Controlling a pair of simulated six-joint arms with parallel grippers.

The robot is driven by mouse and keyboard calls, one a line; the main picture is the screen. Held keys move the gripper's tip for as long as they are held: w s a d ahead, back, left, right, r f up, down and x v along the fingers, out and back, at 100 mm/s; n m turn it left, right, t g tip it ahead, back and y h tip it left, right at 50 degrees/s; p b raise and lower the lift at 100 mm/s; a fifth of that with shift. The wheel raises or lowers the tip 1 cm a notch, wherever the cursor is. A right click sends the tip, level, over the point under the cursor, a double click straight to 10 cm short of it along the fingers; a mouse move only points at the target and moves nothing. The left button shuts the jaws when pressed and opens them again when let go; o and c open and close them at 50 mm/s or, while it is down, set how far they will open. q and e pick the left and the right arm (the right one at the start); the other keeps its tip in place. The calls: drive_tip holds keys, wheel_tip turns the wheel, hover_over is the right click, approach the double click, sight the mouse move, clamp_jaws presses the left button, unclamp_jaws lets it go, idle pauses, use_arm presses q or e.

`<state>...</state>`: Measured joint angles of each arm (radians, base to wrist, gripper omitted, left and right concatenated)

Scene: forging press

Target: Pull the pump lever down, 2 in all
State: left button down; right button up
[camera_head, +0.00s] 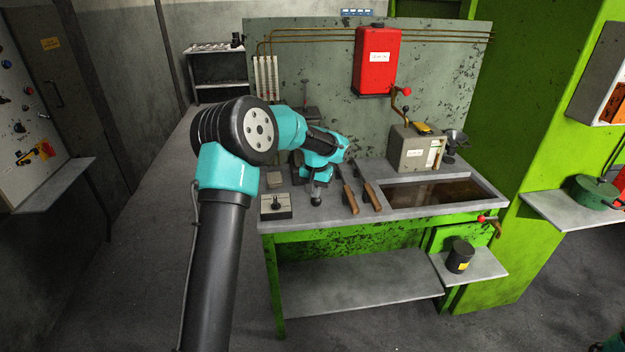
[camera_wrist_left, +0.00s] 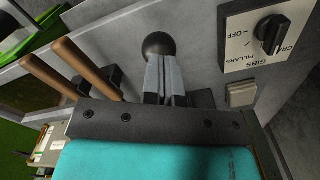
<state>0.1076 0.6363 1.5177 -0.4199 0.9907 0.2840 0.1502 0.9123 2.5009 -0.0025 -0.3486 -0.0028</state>
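A lever with a black ball knob (camera_head: 316,200), which I take for the pump lever, stands at the front of the green bench's top, left of two wooden-handled levers. My left gripper (camera_head: 317,186) is directly over it, pointing down. In the left wrist view the knob (camera_wrist_left: 158,45) shows just past the grey fingertips (camera_wrist_left: 164,62). The fingers are close together, with a thin dark strip between them that looks like the lever's shaft. Most of the shaft is hidden by the gripper.
Two wooden-handled levers (camera_head: 362,196) stand close to the right of the gripper. A switch box (camera_head: 276,206) and a small block (camera_wrist_left: 241,93) are on the left. Farther right are a sunken basin (camera_head: 430,191) and a grey box (camera_head: 414,148). A red tank (camera_head: 377,58) hangs behind.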

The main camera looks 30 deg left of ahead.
use_arm(q)
drive_tip(key=shift+f, duration=0.15)
drive_tip(key=shift+s+d+f, duration=0.1)
drive_tip(key=shift+s+f, duration=0.05)
drive_tip(key=shift+f, duration=1.25)
wheel_tip(320, 180, up, 11)
drive_tip(key=w+a, duration=0.1)
drive_tip(key=shift+w+a, duration=0.15)
drive_tip(key=shift+w, duration=0.15)
idle(0.5)
